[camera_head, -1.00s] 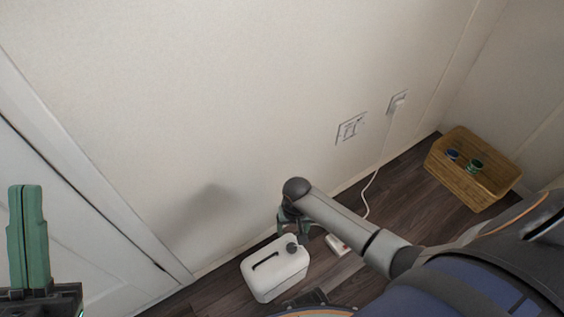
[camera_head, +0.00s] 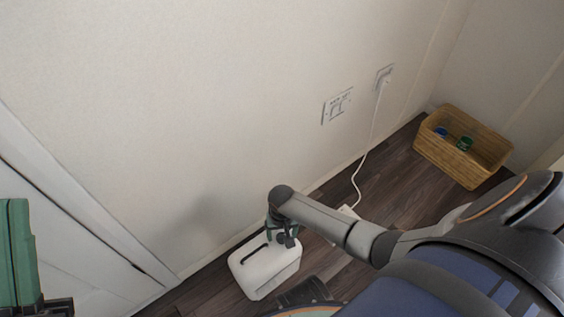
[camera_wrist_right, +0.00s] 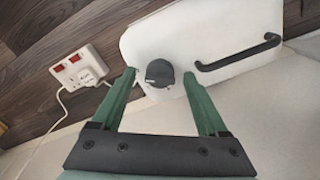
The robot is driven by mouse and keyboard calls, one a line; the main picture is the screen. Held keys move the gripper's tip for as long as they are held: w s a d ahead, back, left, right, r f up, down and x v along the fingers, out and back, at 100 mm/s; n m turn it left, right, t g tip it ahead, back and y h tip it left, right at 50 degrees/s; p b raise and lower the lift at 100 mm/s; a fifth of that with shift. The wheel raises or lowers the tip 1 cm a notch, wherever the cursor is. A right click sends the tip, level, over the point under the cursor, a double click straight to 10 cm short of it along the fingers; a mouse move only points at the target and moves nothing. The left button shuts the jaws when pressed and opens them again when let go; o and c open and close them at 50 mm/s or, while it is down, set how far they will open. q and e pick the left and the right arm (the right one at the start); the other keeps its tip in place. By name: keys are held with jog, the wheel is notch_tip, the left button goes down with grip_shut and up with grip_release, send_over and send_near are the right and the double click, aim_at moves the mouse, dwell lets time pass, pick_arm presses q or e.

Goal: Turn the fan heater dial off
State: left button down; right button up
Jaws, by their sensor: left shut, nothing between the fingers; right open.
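The fan heater (camera_head: 262,270) is a white box with a black handle, standing on the floor by the wall in the head view. In the right wrist view the heater (camera_wrist_right: 215,40) fills the top, its handle (camera_wrist_right: 238,55) to the right of the round black dial (camera_wrist_right: 159,72). My right gripper (camera_wrist_right: 160,76) is open, its green fingertips on either side of the dial; contact cannot be told. In the head view my right gripper (camera_head: 282,232) is over the heater's top and largely hides the dial. My left gripper (camera_head: 14,205) is shut and empty at the far left, away from the heater.
A white power strip (camera_wrist_right: 78,70) with red switches lies on the floor beside the heater. A white cable runs up to a wall socket (camera_head: 384,78). A wicker basket (camera_head: 445,165) holding blue and green items stands at the right. A white door (camera_head: 70,250) is at left.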

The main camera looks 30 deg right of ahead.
grip_shut()
dwell(0.7)
